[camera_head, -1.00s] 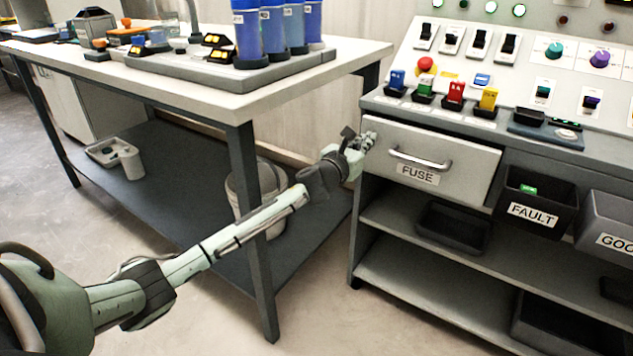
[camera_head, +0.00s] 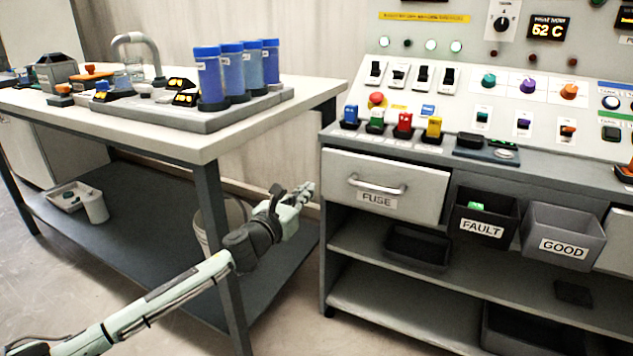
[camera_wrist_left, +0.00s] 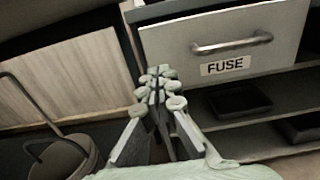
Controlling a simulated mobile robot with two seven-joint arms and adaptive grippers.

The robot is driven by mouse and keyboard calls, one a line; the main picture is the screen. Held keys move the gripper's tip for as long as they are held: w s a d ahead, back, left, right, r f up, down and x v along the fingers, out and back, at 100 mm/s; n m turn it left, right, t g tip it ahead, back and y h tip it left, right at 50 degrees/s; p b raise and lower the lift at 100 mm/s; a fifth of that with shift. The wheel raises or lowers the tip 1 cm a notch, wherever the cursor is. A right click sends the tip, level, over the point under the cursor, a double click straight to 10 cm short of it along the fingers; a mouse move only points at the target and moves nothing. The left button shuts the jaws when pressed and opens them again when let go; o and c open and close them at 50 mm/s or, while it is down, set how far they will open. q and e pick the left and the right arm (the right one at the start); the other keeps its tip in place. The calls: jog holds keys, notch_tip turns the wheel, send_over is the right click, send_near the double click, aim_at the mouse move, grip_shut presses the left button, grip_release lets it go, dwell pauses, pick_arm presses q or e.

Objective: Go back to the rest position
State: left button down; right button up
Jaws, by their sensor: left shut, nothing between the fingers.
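My left gripper (camera_head: 303,192) is shut and empty. It hangs in the gap between the workbench and the control desk, just left of the FUSE drawer (camera_head: 418,194). In the left wrist view its fingertips (camera_wrist_left: 158,82) are together, below and left of the drawer's handle (camera_wrist_left: 232,43) and apart from it. The drawer front with its FUSE label also shows in that view (camera_wrist_left: 180,40). My right gripper is in neither view.
The workbench (camera_head: 207,147) stands left, with blue cylinders (camera_head: 208,76) on it and a bucket (camera_head: 203,235) by its leg. The desk carries coloured fuses (camera_head: 403,124). FAULT bin (camera_head: 484,228) and GOOD bin (camera_head: 563,246) hang at its front. Open shelves lie below.

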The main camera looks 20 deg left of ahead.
pick_arm(q)
jog(key=s+f+n+g+y+p, duration=0.45)
jog(key=s+f+n+g, duration=0.35)
jog(key=s+f+n, duration=1.25)
jog(key=s+d+f+n+g+h+p, duration=0.1)
jog(key=s+d+f+n+g, duration=0.1)
jog(key=s+n, duration=0.5)
jog(key=s+d+f+n+g+h+p, duration=0.1)
jog(key=s+d+f+n+g, duration=0.2)
jog(key=s+n, duration=0.4)
jog(key=s+f+g, duration=0.1)
jog(key=s+g, duration=0.1)
jog(key=s, duration=0.1)
jog(key=shift+s+d, duration=0.15)
jog(key=shift+d, duration=0.15)
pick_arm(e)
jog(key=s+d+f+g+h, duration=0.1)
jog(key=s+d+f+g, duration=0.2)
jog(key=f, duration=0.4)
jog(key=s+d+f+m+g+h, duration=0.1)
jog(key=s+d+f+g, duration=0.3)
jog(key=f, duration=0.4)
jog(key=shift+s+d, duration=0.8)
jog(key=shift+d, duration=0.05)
pick_arm(q)
jog(key=shift+h, duration=0.25)
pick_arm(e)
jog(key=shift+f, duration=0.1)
